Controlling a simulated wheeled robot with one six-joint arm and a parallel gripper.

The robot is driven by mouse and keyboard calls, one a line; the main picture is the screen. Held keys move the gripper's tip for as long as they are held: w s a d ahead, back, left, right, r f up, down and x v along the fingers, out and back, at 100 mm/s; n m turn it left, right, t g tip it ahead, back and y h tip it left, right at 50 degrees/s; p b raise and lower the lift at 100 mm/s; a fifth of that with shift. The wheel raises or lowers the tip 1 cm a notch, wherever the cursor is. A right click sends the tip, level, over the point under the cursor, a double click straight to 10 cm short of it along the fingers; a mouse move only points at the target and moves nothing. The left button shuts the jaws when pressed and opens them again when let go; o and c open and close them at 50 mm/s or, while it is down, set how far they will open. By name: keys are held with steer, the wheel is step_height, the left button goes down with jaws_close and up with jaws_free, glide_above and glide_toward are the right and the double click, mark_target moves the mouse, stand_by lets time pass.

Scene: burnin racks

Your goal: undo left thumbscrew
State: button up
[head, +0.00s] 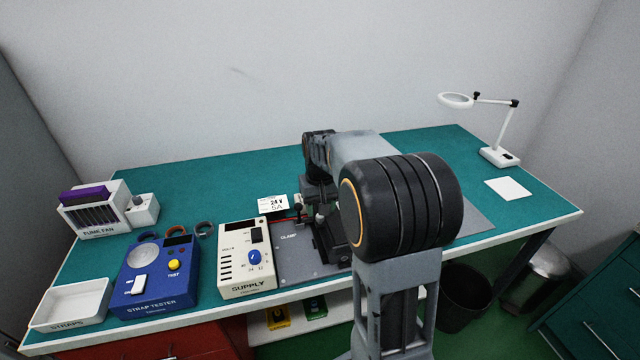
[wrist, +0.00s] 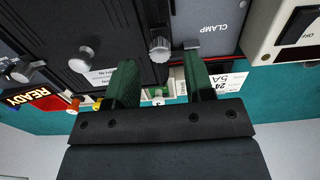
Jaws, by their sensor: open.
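A silver knurled thumbscrew (wrist: 160,48) shows in the wrist view on the front of a dark unit (wrist: 120,30), close to the CLAMP plate. My gripper (wrist: 160,75) is open, its two green fingers pointing at the unit. The thumbscrew lies between the lines of the fingers, around or just beyond their tips; I cannot tell whether they touch it. A smooth silver knob (wrist: 85,59) and another knurled screw (wrist: 20,73) sit further left in this view. In the head view my arm hides most of the dark unit (head: 330,240), and the thumbscrews cannot be made out.
The clamp plate (head: 293,262) lies beside the cream supply box (head: 247,270). A blue strap tester (head: 157,285), a white straps tray (head: 70,305) and a fume fan (head: 95,210) stand left. A magnifier lamp (head: 500,155) stands right. The back of the green bench is mostly clear.

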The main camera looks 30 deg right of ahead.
step_height(320, 180, up, 11)
steer(key=shift+r, duration=0.15)
stand_by(0.7)
